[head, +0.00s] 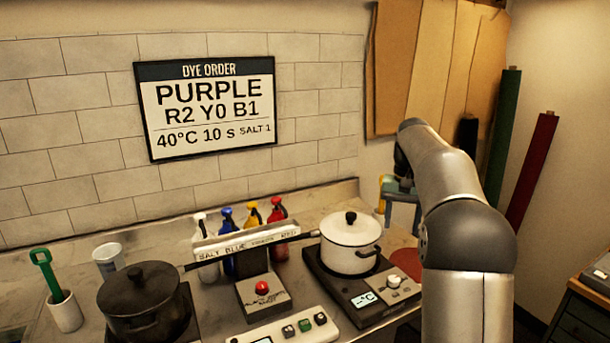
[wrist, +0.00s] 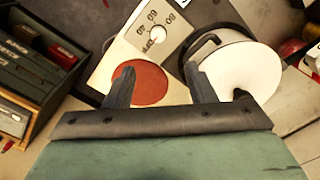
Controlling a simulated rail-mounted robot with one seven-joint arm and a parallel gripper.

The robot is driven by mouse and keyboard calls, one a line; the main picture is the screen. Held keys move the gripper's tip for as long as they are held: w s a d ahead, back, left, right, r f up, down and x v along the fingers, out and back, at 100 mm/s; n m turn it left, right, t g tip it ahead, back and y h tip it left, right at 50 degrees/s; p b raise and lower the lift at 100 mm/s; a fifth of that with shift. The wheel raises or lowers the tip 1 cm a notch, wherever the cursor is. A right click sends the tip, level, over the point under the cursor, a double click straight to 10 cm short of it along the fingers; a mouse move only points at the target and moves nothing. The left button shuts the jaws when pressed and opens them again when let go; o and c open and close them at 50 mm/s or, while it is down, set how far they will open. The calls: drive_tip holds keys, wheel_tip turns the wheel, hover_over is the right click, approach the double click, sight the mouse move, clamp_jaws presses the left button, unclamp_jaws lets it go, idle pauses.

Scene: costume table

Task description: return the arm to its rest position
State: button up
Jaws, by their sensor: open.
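In the wrist view my gripper (wrist: 160,85) has its two dark fingers spread apart with nothing between them. Beyond the fingers lie a reddish-brown disc (wrist: 150,84) and the white pot (wrist: 240,72). In the head view my arm rises at the right and bends away toward the back, to the right of the white pot (head: 350,238). The fingers are hidden or too small to make out in the head view. The pot stands on a hot plate (head: 346,299) with its lid on.
A black pot (head: 145,301) stands at the left. Several coloured bottles (head: 278,230) stand behind a labelled bar (head: 250,241). A green-handled tool sits in a white cup (head: 64,311). A drawer cabinet (head: 580,318) is at the right. Fabric rolls (head: 532,170) lean by the wall.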

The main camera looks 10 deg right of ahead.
drive_tip(key=s+a+f+n, duration=0.25)
drive_tip(key=s+a, duration=0.45)
drive_tip(key=s, duration=0.5)
drive_tip(key=s+a+f+n, duration=0.1)
drive_tip(key=s+a+f, duration=0.3)
drive_tip(key=s+a, duration=0.5)
drive_tip(key=s+f+n, duration=0.1)
drive_tip(key=s+f, duration=0.2)
drive_tip(key=s, duration=0.4)
drive_tip(key=s+f, duration=0.4)
drive_tip(key=s, duration=0.3)
drive_tip(key=shift+a+n+t, duration=0.3)
drive_tip(key=shift+a+n, duration=0.05)
drive_tip(key=shift+a, duration=0.1)
drive_tip(key=shift+w, duration=0.15)
